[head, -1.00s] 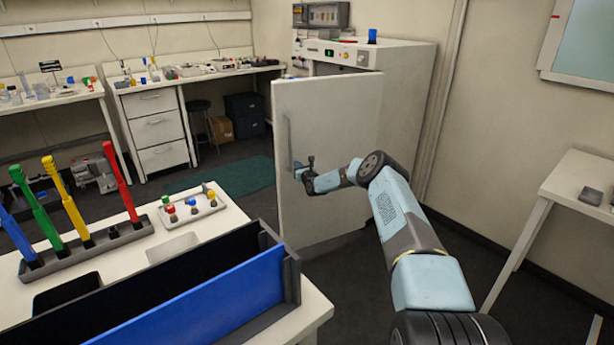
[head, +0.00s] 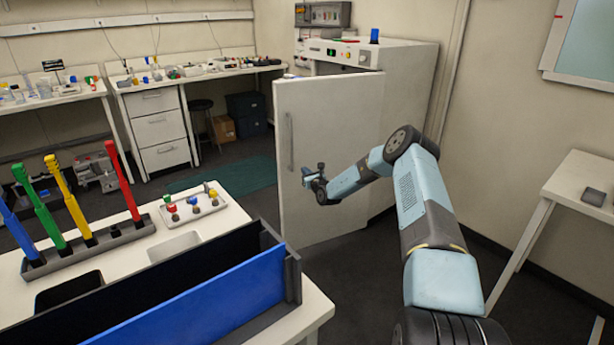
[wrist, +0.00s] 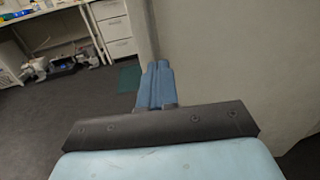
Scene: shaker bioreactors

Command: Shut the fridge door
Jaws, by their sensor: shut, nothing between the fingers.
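The fridge (head: 410,85) is a white cabinet at the back right in the head view. Its white door (head: 335,130) stands ajar, with its handle (head: 290,142) near the left edge. My gripper (head: 307,172) is in front of the door, to the right of and below the handle. In the wrist view, the closed fingers (wrist: 156,75) point toward the door's free edge, and the door's outer face (wrist: 235,60) fills the right side. The fingers are shut with nothing between them. I cannot tell whether they touch the door.
A white table (head: 225,225) with a blue-fronted black bin (head: 190,305) and coloured tools stands at the front left. Another white table (head: 575,190) stands at the right. The dark floor between them is open. Benches line the back left.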

